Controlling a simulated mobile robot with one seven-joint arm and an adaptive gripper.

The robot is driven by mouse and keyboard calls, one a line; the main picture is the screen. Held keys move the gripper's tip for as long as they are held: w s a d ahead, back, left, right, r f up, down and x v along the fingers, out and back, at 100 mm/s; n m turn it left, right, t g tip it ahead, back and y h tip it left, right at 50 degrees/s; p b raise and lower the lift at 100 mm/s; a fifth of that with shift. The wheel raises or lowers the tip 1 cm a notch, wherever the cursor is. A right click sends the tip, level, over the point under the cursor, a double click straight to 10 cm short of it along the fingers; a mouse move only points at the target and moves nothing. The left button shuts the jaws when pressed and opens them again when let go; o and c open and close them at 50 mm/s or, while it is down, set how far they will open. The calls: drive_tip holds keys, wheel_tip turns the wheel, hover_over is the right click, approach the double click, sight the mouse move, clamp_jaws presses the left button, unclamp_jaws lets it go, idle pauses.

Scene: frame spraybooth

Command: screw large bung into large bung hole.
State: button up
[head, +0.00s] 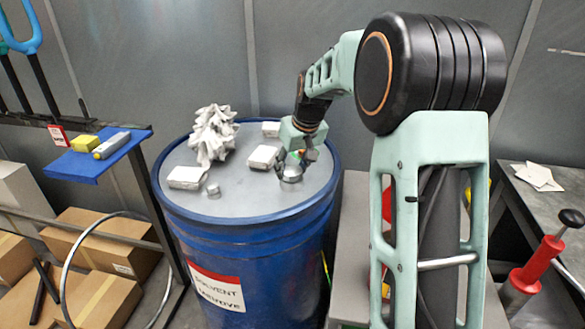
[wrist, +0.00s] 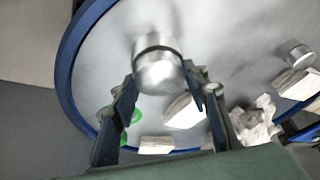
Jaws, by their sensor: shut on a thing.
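The large bung (head: 291,174) is a silver metal cylinder near the right side of the blue drum's grey lid (head: 235,170). My gripper (head: 294,161) reaches down from above and is shut on it. In the wrist view the large bung (wrist: 158,72) sits between the fingertips (wrist: 160,80), with a dark band around it. The large bung hole is hidden, at or under the bung. I cannot tell whether the bung stands in it or how deep. A smaller metal cap (head: 213,189) stands at the lid's front left; it appears to be the one at the wrist view's right (wrist: 296,53).
A crumpled white rag (head: 214,135) and white blocks (head: 187,177), (head: 263,157) lie on the lid. A blue shelf (head: 90,160) with a yellow block (head: 86,143) stands left. Cardboard boxes (head: 95,238) lie on the floor. A grey bench (head: 545,200) stands right.

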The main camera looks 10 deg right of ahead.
drive_tip(key=shift+m+h, duration=0.3)
drive_tip(key=shift+m, duration=0.6)
drive_tip(key=m+h, duration=0.1)
drive_tip(key=m, duration=0.2)
drive_tip(key=shift+a, duration=0.15)
drive_tip(key=shift+m+h, duration=0.4)
drive_tip(key=shift+m, duration=0.4)
drive_tip(key=m, duration=0.2)
drive_tip(key=m+h+p, duration=0.1)
drive_tip(key=m, duration=0.1)
drive_tip(key=shift+w+m+g+h, duration=0.1)
drive_tip(key=shift+m+g+h, duration=0.2)
drive_tip(key=shift+g, duration=0.1)
